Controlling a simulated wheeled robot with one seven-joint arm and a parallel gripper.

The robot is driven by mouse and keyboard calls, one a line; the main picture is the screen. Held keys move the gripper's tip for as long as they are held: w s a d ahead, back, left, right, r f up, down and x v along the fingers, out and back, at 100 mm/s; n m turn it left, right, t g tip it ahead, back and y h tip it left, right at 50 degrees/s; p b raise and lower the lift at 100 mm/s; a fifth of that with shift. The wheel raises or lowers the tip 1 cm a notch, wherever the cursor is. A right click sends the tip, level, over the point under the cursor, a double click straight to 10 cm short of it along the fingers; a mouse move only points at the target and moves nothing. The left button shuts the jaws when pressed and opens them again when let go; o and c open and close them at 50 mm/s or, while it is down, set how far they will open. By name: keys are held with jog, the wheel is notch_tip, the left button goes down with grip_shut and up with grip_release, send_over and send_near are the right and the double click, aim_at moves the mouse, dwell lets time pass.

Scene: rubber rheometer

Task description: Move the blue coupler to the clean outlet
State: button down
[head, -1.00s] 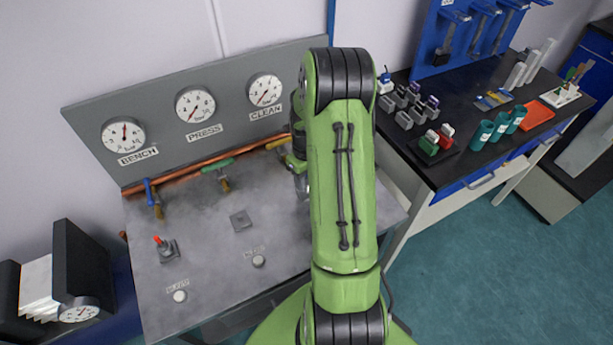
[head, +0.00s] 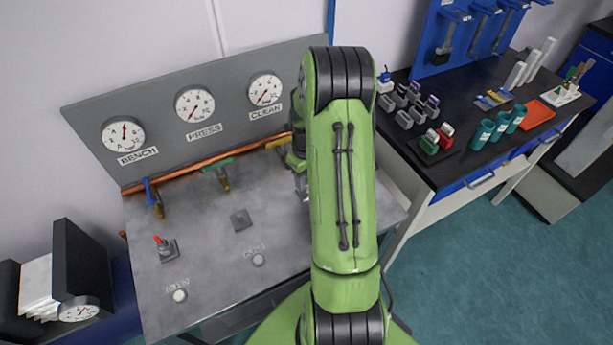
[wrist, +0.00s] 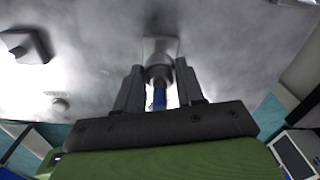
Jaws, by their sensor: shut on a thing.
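In the wrist view my gripper (wrist: 160,78) is shut on the blue coupler (wrist: 158,98), its blue part showing between the fingers. A grey metal collar (wrist: 160,72) shows at the fingertips, in front of a square plate (wrist: 161,46) on the bench. I cannot tell whether the coupler touches this plate. In the head view my gripper (head: 301,182) is mostly hidden behind my arm, over the bench's right side, below the CLEAN gauge (head: 265,89). The coupler cannot be made out there.
The grey bench (head: 205,258) holds another square plate (head: 240,220) and a red-topped fitting (head: 166,247). Blue (head: 149,191), green (head: 218,165) and yellow (head: 278,143) valve handles line the copper pipe. A black table (head: 455,175) with cups and blocks stands right.

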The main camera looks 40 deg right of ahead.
jog(key=shift+f, duration=0.15)
jog(key=shift+f+b, duration=1.1)
jog(key=shift+f, duration=0.1)
jog(key=c, duration=0.6)
grip_release()
jog(key=shift+r, duration=0.1)
jog(key=shift+r, duration=0.1)
notch_tip(320, 180, up, 5)
jog(key=p, duration=0.4)
